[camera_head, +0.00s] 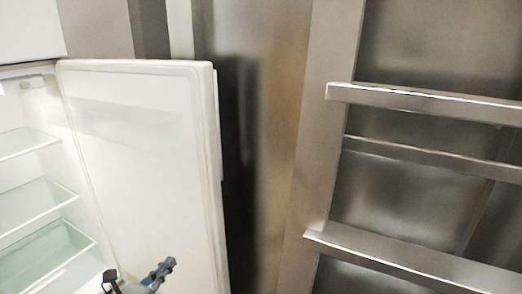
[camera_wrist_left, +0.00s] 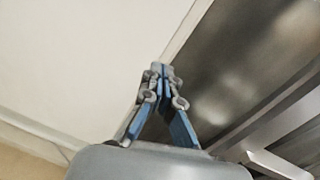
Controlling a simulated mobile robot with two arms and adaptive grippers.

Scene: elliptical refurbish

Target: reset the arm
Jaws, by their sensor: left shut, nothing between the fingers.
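My left gripper (camera_head: 160,272) shows at the bottom of the head view, in front of the inner face of the open white fridge door (camera_head: 150,150). In the left wrist view my left gripper (camera_wrist_left: 161,72) has its blue-grey fingertips together, with nothing between them. Behind it there are a pale flat surface (camera_wrist_left: 80,60) and a brushed metal panel (camera_wrist_left: 245,60). I cannot tell whether the fingertips touch anything. Most of the left arm is hidden below the head view. My right gripper is not in view.
The open fridge with glass shelves (camera_head: 40,203) is at the left. A stainless steel panel (camera_head: 265,120) stands behind the door. Metal rails (camera_head: 430,105) stick out on the right. The wrist view shows a tan floor (camera_wrist_left: 25,155) at lower left.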

